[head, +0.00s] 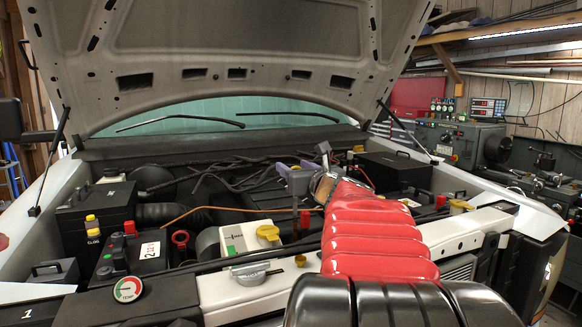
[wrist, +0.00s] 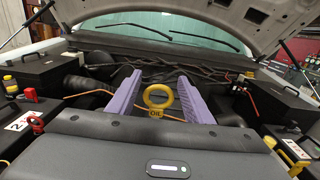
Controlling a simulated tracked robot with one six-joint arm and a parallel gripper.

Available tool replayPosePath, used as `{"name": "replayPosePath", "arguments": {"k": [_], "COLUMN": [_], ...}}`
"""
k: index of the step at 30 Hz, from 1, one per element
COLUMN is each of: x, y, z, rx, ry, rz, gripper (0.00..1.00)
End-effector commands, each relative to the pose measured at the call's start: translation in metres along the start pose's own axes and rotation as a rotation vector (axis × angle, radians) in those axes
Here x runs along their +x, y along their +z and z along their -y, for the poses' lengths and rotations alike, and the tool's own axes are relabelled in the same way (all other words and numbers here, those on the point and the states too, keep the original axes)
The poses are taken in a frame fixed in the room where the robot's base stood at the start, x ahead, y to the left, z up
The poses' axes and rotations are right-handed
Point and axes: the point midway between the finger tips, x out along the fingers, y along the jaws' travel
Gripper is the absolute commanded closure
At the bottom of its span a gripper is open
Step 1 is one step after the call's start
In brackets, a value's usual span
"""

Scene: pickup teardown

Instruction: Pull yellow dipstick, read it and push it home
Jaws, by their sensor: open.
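The yellow dipstick shows in the wrist view as a ring handle (wrist: 146,96) with a tag marked OIL below it. It stands upright in the engine bay. My gripper (wrist: 157,79) is open, its two purple fingers on either side of the ring with gaps to both. I cannot tell how far in depth the ring is from the fingers. In the head view my gripper (head: 297,170) is above the middle of the engine bay, and my red-sleeved arm reaches in from the right. I cannot make out the yellow ring in the head view.
A red ring handle (head: 180,238) stands left, beside a black box marked 2 (head: 136,255). A white reservoir with a yellow cap (head: 268,233) and a round TEMP gauge (head: 127,288) are near the front. The raised hood (head: 240,40) hangs over the bay. Black boxes line both sides.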

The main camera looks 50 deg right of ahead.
Motion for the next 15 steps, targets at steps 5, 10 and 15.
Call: {"name": "replayPosePath", "arguments": {"k": [5,10,15], "x": [-0.026,-0.050,-0.074], "y": [0.001,0.001,0.000], "z": [0.000,0.000,0.000], "rx": [0.000,0.000,-0.001], "ry": [-0.002,-0.001,-0.001], "rz": [0.001,0.002,0.002], "gripper": [0.54,0.54,0.54]}}
